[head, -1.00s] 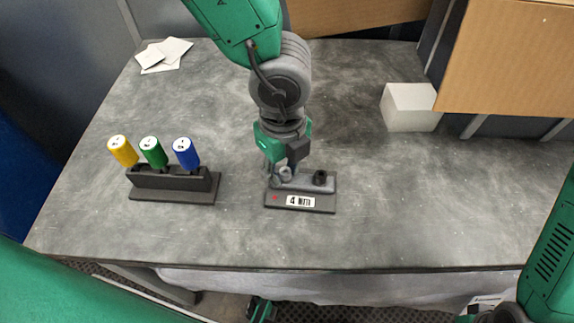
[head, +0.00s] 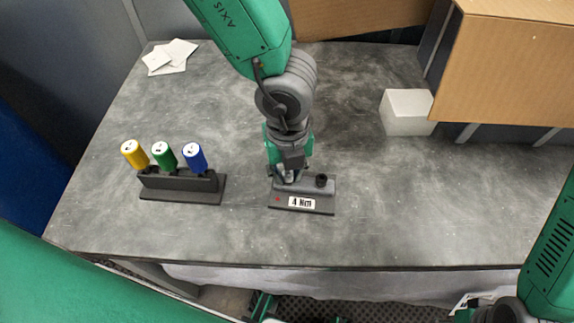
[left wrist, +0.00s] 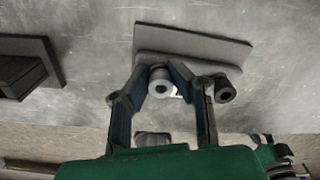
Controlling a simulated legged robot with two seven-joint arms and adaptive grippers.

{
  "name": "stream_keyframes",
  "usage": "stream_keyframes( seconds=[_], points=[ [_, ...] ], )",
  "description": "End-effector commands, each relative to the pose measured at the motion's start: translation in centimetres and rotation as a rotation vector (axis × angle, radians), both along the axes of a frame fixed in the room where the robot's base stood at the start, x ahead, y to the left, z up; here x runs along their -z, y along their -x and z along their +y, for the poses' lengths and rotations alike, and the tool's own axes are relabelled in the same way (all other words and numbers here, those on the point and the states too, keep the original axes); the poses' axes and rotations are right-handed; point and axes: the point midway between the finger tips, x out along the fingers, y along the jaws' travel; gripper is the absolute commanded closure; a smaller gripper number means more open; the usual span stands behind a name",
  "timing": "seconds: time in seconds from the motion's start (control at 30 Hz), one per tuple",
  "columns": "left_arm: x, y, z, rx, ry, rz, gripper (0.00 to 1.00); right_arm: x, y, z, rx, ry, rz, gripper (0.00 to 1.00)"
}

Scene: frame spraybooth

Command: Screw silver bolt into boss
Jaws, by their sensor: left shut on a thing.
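The fixture block (head: 325,207), a dark base with a raised grey bar and a "4 Nm" label, lies on the table in the head view. It also shows in the left wrist view (left wrist: 205,45). My left gripper (head: 287,177) points down over the left end of the bar. In the left wrist view its fingers (left wrist: 164,78) are closed around the silver bolt (left wrist: 158,84), a round head with a dark socket. The bolt sits at the bar; the boss under it is hidden, so its depth cannot be told. My right gripper is out of view.
A black socket-head bolt (head: 321,181) stands at the bar's right end, close to my left gripper. A black rack (head: 182,186) holds yellow, green and blue-handled drivers at left. A white block (head: 407,112) and cardboard box (head: 510,65) are at right. The table front is clear.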

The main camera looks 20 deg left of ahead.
Motion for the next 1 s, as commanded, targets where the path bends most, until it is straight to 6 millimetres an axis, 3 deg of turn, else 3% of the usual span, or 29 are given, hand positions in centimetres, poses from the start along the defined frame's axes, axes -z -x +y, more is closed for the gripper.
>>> stream_keyframes(
  seconds=[0.27,0.63,1.0],
  points=[
    [0.2,0.2,-0.1,0.029,0.002,0.006,1.00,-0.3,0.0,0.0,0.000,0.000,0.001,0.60],
    [0.1,0.2,-0.2,0.363,0.003,0.006,1.00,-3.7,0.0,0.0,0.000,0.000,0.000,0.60],
    [0.4,0.1,-0.2,0.402,0.001,0.006,1.00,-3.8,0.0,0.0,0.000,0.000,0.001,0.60]
  ],
)
